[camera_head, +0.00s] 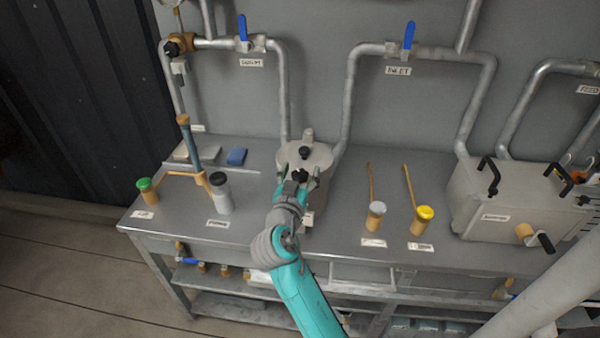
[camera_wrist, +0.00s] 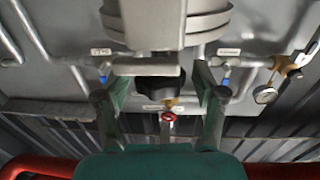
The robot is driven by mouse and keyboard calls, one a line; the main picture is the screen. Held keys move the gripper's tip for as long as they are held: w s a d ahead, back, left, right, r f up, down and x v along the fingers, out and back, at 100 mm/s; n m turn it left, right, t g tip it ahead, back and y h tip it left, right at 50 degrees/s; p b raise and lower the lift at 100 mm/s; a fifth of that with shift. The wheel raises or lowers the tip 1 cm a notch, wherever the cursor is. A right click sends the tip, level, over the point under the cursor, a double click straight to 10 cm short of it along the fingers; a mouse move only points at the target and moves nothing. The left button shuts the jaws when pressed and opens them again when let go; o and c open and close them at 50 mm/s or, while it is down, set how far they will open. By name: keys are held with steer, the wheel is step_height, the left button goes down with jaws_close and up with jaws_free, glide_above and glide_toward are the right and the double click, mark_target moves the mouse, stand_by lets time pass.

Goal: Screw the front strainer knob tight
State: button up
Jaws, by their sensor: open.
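The strainer is a grey round pot (camera_head: 320,157) with a lid, standing on the bench against the back wall; its grey body (camera_wrist: 200,22) fills the top middle of the wrist view. A black knob (camera_wrist: 160,90) sits between my gripper's (camera_wrist: 160,100) two fingers in the wrist view. The fingers are apart with gaps to either side of the knob. In the head view my gripper (camera_head: 300,180) is at the pot's near side and covers part of it. A dark knob (camera_head: 304,153) shows just beyond the fingers on the pot; I cannot tell how far it is screwed in.
Left of the pot stand a grey bottle (camera_head: 220,196) and a green-capped jar (camera_head: 146,190). Right are a grey-capped jar (camera_head: 376,214), a yellow-capped jar (camera_head: 422,219) and a large grey box (camera_head: 500,203) with black handles. Pipes with blue valve levers (camera_head: 409,36) line the wall.

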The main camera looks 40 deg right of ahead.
steer(key=c, duration=1.2)
steer(key=shift+o, duration=0.2)
steer(key=m+g+h, duration=0.2)
steer(key=m+g, duration=0.1)
steer(key=g, duration=0.1)
steer(key=shift+w+g, duration=0.1)
steer(key=shift+g, duration=0.2)
steer(key=shift+m+g+h, duration=0.5)
steer(key=shift+m+g, duration=1.3)
steer(key=shift+g, duration=0.8)
steer(key=o, duration=1.2)
steer(key=shift+c, duration=0.2)
